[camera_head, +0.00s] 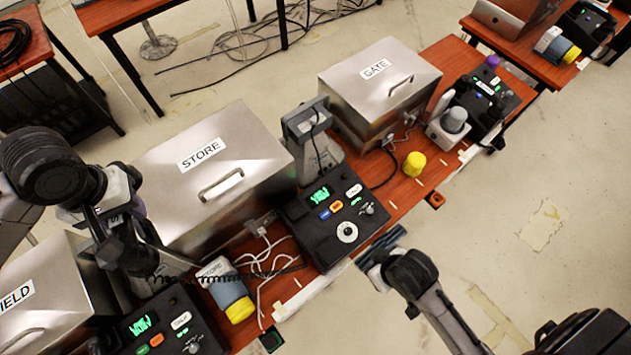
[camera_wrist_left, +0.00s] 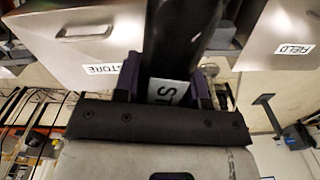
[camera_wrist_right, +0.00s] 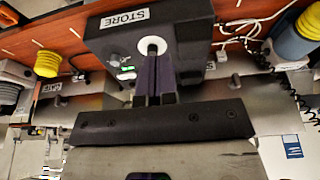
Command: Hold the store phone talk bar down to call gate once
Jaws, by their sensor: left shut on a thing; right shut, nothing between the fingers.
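The store phone's black base (camera_head: 318,225) stands mid-table with a lit green display, small buttons and a white round control (camera_head: 347,232). My left gripper (camera_wrist_left: 168,85) is shut on a black handset (camera_wrist_left: 187,35) whose pale label shows "ST"; its hold is partly hidden. In the head view the handset (camera_head: 122,245) is dark and upright-looking, left of the base. No talk bar is clearly visible. My right gripper (camera_head: 370,246) is shut and empty near the base's front edge. In the right wrist view its fingertips (camera_wrist_right: 153,50) overlap the white round control; contact cannot be told.
Metal boxes marked STORE (camera_head: 215,175) and GATE (camera_head: 380,85) stand behind. A grey cradle (camera_head: 318,150) is beside the base. A blue-and-yellow cylinder (camera_head: 228,285), white cables and a coiled cord lie to its left. A yellow knob (camera_head: 414,164) is to its right.

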